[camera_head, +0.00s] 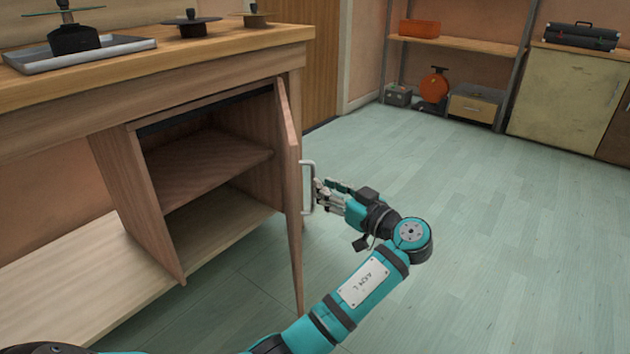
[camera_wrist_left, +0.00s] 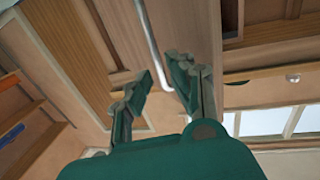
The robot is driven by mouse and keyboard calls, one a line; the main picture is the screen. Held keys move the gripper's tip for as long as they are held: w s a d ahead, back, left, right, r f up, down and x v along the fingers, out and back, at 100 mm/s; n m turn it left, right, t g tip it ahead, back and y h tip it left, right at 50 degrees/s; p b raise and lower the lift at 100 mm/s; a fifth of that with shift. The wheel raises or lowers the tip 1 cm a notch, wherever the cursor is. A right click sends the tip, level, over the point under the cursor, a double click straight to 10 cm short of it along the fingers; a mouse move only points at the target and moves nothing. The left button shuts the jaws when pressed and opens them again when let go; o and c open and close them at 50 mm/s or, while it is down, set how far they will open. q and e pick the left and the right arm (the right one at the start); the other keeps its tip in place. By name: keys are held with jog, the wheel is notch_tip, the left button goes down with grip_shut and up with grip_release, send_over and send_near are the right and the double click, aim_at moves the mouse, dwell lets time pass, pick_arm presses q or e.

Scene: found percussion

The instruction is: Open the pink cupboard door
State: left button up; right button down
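The pinkish-brown cupboard door (camera_head: 290,190) stands swung wide open, seen nearly edge-on in the head view. Behind it the cupboard (camera_head: 205,165) shows an empty interior with one shelf. A pale metal bar handle (camera_head: 304,212) is on the door's outer face; it also shows in the left wrist view (camera_wrist_left: 147,35). My left gripper (camera_head: 322,190) is at the handle, to its right in the head view. In the left wrist view its fingers (camera_wrist_left: 160,88) are apart, with the bar running down between them, nearer the right-hand finger. Contact cannot be told. My right gripper is not in view.
A wooden worktop (camera_head: 250,38) above the cupboard carries a metal tray (camera_head: 120,47) and dark lidded objects. The pale green floor (camera_head: 500,240) is clear to the right. A shelf rack (camera_head: 465,44) and a cream cabinet (camera_head: 565,100) stand at the back.

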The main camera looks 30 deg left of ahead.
pick_arm(q)
jog(key=v, duration=0.6)
jog(key=shift+s+d, duration=0.15)
jog(key=shift+d, duration=0.15)
